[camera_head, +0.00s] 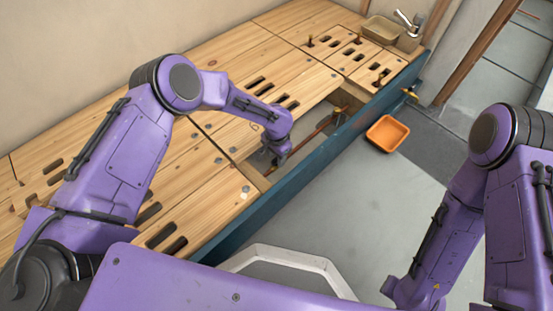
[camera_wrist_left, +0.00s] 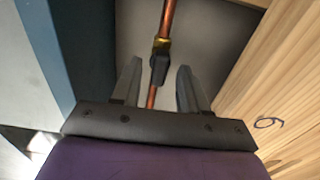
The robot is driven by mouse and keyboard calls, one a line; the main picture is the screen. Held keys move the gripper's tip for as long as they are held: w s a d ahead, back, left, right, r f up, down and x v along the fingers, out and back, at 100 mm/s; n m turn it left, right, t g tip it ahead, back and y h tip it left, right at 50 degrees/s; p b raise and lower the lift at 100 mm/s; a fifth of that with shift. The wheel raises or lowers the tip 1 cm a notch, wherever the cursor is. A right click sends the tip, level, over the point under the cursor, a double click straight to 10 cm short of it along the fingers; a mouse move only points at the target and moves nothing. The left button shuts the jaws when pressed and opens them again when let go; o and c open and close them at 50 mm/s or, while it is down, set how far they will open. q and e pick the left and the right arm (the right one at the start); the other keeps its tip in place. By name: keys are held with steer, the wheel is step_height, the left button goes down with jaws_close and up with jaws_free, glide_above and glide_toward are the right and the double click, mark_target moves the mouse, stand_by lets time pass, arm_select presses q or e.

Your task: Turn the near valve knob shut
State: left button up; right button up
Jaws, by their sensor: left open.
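The near valve shows in the left wrist view as a brass fitting on a copper pipe (camera_wrist_left: 168,17), with a dark knob (camera_wrist_left: 159,68) on it. My left gripper (camera_wrist_left: 158,72) is open, with one finger on each side of the knob. Gaps show between the knob and both fingers; I cannot tell any contact. In the head view my left gripper (camera_head: 274,158) reaches down into the open gap in the wooden deck. The copper pipe (camera_head: 318,131) runs along that gap, and the near knob is hidden there behind the gripper. My right gripper is out of view.
Wooden deck panels (camera_head: 225,130) border the gap on one side and a blue board (camera_head: 300,172) on the other. A yellow fitting (camera_head: 411,94) sticks out near the board's far end. An orange bin (camera_head: 387,133) stands on the floor; a tan basin (camera_head: 383,29) sits far back.

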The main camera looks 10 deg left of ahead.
arm_select(q)
jaws_close()
steer(key=shift+m, duration=0.3)
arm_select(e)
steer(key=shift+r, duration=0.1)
arm_select(q)
steer(key=m+p, duration=0.1)
steer(key=m, duration=0.1)
steer(key=shift+m, duration=0.4)
steer(key=m, duration=0.2)
steer(key=shift+m, duration=0.4)
steer(key=m, duration=0.5)
steer(key=shift+f, duration=0.1)
steer(key=m, duration=0.6)
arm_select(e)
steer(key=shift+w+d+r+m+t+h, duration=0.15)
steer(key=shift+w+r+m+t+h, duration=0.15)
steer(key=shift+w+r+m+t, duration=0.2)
arm_select(q)
steer(key=shift+s+m, duration=0.1)
steer(key=shift+m, duration=0.4)
